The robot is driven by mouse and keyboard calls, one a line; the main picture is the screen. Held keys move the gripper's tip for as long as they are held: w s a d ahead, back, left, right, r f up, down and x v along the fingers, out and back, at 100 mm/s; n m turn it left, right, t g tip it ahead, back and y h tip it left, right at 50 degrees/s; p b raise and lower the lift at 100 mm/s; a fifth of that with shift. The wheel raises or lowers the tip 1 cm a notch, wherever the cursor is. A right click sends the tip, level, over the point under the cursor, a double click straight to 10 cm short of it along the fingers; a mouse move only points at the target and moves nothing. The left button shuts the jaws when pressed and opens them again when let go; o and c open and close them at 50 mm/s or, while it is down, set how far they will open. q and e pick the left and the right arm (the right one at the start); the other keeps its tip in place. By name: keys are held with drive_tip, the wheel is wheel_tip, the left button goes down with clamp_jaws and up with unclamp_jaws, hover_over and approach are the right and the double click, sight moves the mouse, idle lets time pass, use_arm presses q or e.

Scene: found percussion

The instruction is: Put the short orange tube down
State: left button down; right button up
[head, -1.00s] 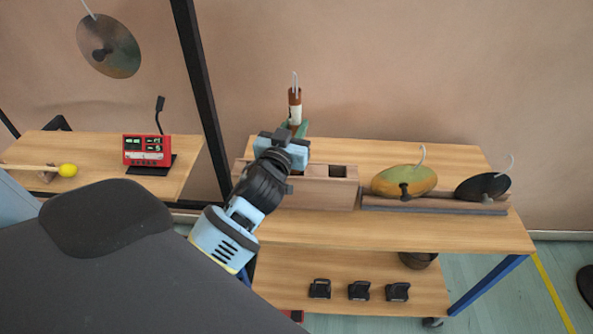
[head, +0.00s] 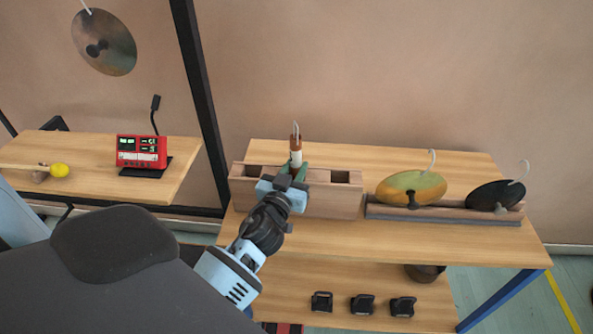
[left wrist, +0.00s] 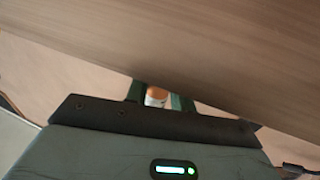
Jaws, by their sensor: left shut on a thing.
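The short orange tube (head: 296,141) is orange-brown with a white band and has a pale hook at its top. My left gripper (head: 298,169) is shut on it and holds it roughly upright at the long wooden holder (head: 325,203). Open compartments show at the holder's left and right. The tube's lower end is hidden by the fingers, so I cannot tell whether it is inside a compartment. In the left wrist view, the tube (left wrist: 157,97) shows between the green fingers. My right gripper is out of view.
A rack with a yellow-green disc (head: 411,187) and a dark disc (head: 495,196) stands right of the holder on the wooden table (head: 400,236). Black clips (head: 362,304) and a dark bowl (head: 424,273) are on the lower shelf. A red device (head: 141,151) stands on the left table.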

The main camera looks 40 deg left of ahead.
use_arm(q)
drive_tip(key=shift+r, duration=0.1)
drive_tip(key=c, duration=1.2)
unclamp_jaws()
drive_tip(key=shift+f, duration=0.2)
